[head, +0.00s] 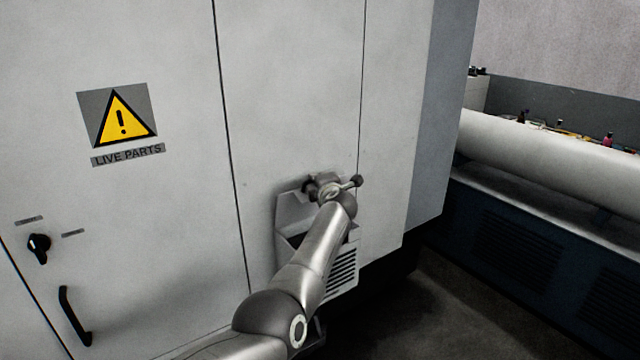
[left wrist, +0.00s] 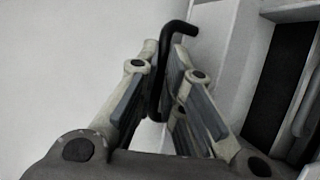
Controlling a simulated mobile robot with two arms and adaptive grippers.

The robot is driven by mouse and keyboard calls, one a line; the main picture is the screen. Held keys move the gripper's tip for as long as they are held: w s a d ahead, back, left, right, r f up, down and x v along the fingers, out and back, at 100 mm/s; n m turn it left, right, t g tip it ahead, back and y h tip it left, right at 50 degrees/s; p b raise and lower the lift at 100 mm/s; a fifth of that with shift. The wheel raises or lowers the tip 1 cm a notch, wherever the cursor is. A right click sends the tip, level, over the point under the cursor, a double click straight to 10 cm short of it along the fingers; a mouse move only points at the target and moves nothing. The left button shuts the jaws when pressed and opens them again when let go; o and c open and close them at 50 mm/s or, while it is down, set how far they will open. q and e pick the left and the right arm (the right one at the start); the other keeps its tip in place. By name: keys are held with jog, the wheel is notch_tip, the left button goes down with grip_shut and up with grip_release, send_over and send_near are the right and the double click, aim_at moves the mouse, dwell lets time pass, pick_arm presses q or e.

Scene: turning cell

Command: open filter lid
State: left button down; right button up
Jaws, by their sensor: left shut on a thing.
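The filter box (head: 343,272), a pale housing with a louvred front, is mounted on the cabinet's front. A pale angled panel (head: 290,212), seemingly its lid, shows at the upper left of the box; my arm covers much of it, and I cannot tell how far it stands open. My left gripper (head: 322,187) is at the top of the box. In the left wrist view its two fingers are closed around a black bent handle (left wrist: 178,27), whose upper end sticks out above the fingertips. My right gripper is in neither view.
The cabinet door at left has a yellow warning sign (head: 121,120), a black rotary switch (head: 39,247) and a black door handle (head: 74,316). At right, a machine with a long pale cover (head: 560,155) stands beyond dark open floor (head: 440,310).

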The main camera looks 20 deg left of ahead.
pick_arm(q)
jog(key=shift+w+a+r, duration=0.1)
jog(key=shift+w+r, duration=0.1)
jog(key=shift+r, duration=0.25)
jog(key=c, duration=1.9)
grip_release()
jog(key=o, duration=0.4)
jog(key=shift+s, duration=0.15)
jog(key=shift+c, duration=0.2)
jog(key=shift+f, duration=0.1)
notch_tip(320, 180, up, 10)
jog(key=shift+d, duration=0.2)
